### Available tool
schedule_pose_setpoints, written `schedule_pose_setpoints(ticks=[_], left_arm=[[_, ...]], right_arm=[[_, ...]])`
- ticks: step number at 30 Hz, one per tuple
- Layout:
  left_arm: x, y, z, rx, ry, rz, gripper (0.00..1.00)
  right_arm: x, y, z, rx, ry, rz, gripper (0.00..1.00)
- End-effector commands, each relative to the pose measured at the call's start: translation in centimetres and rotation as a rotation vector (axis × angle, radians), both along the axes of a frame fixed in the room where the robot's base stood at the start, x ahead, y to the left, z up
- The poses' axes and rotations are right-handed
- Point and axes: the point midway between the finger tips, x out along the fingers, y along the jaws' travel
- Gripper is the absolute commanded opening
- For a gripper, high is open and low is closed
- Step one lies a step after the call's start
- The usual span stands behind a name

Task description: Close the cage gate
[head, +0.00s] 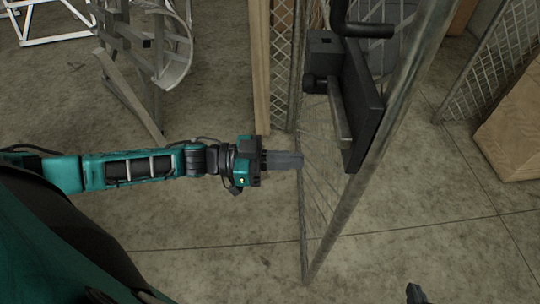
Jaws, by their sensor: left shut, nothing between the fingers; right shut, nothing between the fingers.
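The cage gate is a wire-mesh panel in a grey metal frame (391,125), seen at a steep angle right of centre in the head view. A black plate (362,110) with a dark box and a handle bar (362,30) is at its upper part. My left gripper (299,160) is shut and empty, pointing right. Its fingertips overlap the left edge of the gate's mesh in the picture; I cannot tell whether they touch. My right gripper (415,294) shows only as a small dark tip at the bottom edge, right of the gate's lower corner, apart from it.
A wooden post (260,70) and a fixed mesh panel (283,75) stand behind my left gripper. Another mesh panel (490,65) and a wooden box (515,135) are at right. A metal frame (128,85) stands at upper left. The concrete floor (430,225) in front is clear.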

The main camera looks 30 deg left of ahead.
Motion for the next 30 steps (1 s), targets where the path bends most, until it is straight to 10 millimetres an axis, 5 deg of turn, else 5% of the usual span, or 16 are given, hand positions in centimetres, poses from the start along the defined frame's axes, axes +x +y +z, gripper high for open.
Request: schedule_pose_setpoints(ticks=[6,12,30], left_arm=[[2.1,-3.9,0.2,-0.003,-0.004,0.0,0.0],[3.1,-5.8,0.1,0.0,-0.001,0.0,0.0],[3.4,-6.4,0.0,0.0,-0.001,0.003,0.0]], right_arm=[[0.0,0.0,0.3,0.0,0.0,0.0,0.0],[0.0,0.0,0.4,0.0,0.0,0.0,0.0],[0.0,0.0,0.4,0.0,0.0,0.0,0.0]])
